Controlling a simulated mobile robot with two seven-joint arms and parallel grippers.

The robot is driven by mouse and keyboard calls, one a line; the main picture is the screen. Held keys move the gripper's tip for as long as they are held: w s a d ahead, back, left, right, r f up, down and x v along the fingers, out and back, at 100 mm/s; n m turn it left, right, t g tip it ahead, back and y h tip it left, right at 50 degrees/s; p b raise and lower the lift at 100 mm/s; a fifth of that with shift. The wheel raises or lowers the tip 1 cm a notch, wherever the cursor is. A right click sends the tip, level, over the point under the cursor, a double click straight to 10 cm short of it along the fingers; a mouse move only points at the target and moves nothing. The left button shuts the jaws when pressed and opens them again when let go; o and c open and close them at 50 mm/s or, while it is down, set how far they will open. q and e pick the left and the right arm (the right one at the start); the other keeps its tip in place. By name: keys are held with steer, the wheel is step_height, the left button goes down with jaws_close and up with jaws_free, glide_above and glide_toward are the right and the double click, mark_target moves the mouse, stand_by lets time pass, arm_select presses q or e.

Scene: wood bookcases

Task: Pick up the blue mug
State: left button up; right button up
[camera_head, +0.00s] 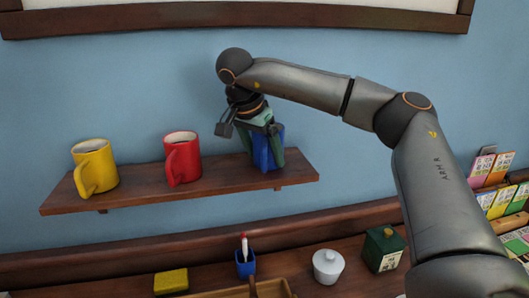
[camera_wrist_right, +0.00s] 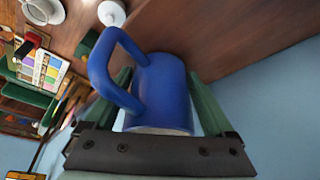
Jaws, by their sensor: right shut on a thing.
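The blue mug (camera_head: 264,148) stands on the right part of the wooden wall shelf (camera_head: 225,182). My right gripper (camera_head: 268,150) has come to it from above and is shut on it, with a green finger on either side. In the right wrist view the blue mug (camera_wrist_right: 163,92) fills the space between the green fingers of the right gripper (camera_wrist_right: 160,100), its handle pointing up and left. The mug's base is at or very near the shelf; I cannot tell if it touches. My left gripper is not in view.
A red mug (camera_head: 183,160) and a yellow mug (camera_head: 95,167) stand left on the shelf. Below are a blue pen cup (camera_head: 245,264), a yellow sponge (camera_head: 171,281), a white lidded pot (camera_head: 327,266) and a green box (camera_head: 383,250). The blue wall is close behind.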

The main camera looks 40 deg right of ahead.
steer(key=shift+r, duration=0.1)
steer(key=c, duration=0.7)
steer(key=shift+o, duration=0.2)
